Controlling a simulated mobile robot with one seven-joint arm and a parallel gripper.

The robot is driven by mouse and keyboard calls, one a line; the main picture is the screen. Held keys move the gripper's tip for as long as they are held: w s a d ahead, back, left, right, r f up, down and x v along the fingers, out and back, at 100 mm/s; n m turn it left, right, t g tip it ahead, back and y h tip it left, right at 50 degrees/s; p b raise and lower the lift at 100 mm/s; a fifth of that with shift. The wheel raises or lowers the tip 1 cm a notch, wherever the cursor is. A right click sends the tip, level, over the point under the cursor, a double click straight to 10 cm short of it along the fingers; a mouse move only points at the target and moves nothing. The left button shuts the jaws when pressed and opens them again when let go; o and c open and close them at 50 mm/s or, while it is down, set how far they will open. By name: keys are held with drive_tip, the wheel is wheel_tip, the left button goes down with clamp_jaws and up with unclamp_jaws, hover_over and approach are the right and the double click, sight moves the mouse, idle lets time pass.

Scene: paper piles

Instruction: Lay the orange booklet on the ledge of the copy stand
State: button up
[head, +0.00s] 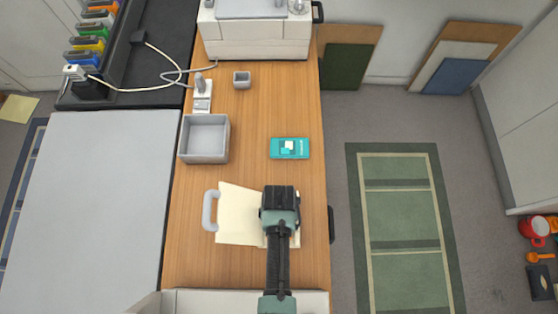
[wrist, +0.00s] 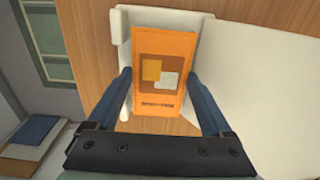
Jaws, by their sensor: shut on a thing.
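The orange booklet (wrist: 160,58), with a yellow and a white square on its cover, is between the two blue fingers of my gripper (wrist: 158,80) in the wrist view. The fingers are shut on its side edges. The copy stand shows as a cream board (head: 238,215) on the wooden table in the head view; it also shows in the wrist view (wrist: 265,60). A white part of it, seemingly the ledge (wrist: 122,28), lies behind the booklet. I cannot tell whether booklet and ledge touch. In the head view my gripper (head: 281,212) covers the stand's right side and hides the booklet.
A white handle-shaped piece (head: 209,210) is at the board's left. A small grey cup (head: 242,80) stands beyond. The table between them is clear.

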drive_tip(key=shift+s+f+b, duration=0.15)
drive_tip(key=shift+f+b, duration=0.45)
drive_tip(key=shift+f, duration=0.2)
drive_tip(key=o, duration=1)
drive_tip(key=shift+c, duration=0.2)
drive_tip(key=shift+o, duration=1)
drive_tip(key=shift+f, duration=0.1)
drive_tip(key=shift+a, duration=0.1)
